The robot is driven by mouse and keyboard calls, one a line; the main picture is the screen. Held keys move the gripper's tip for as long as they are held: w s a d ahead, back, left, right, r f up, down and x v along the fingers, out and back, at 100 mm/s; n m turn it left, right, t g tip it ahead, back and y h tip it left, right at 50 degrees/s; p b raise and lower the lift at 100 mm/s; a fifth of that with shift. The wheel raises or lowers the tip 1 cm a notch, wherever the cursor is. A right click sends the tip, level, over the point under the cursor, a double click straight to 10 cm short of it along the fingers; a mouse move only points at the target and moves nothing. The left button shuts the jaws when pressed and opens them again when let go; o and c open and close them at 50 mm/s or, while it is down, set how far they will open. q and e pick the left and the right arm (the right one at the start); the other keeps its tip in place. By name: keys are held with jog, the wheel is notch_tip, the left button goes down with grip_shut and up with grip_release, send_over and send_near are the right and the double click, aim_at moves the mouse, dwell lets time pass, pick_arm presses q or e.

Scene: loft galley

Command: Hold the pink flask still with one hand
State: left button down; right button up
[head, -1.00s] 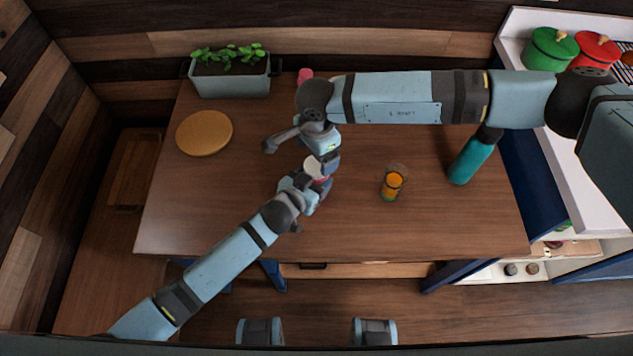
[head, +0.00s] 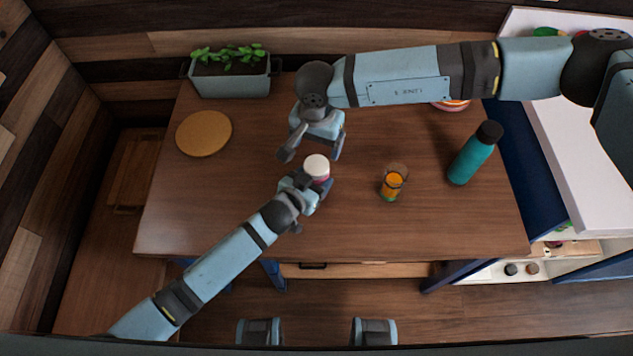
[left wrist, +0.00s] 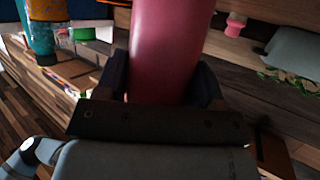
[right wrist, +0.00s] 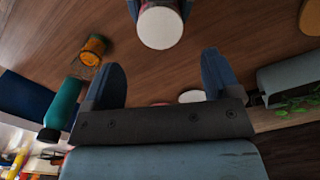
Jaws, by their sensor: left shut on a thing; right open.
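The pink flask (head: 319,168) has a white cap and stands near the middle of the table. My left gripper (head: 314,187) is shut around its body from the front left; the left wrist view shows the pink body (left wrist: 165,45) between both fingers. In the right wrist view the white cap (right wrist: 160,27) shows at the top, beyond the fingertips. My right gripper (head: 312,154) is open and empty, just behind the flask and apart from the cap. The flask's lower part is hidden by my left gripper.
An orange drink glass (head: 393,183) and a teal bottle (head: 470,158) stand to the right. A planter (head: 232,80) and a round board (head: 204,133) are at the left. A bowl (head: 452,105) is partly behind my right arm. The front table is clear.

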aim_at(316, 165)
jog(key=shift+f, duration=4)
jog(key=c, duration=0.9)
jog(key=m, duration=0.6)
jog(key=shift+m, duration=0.3)
jog(key=o, duration=1)
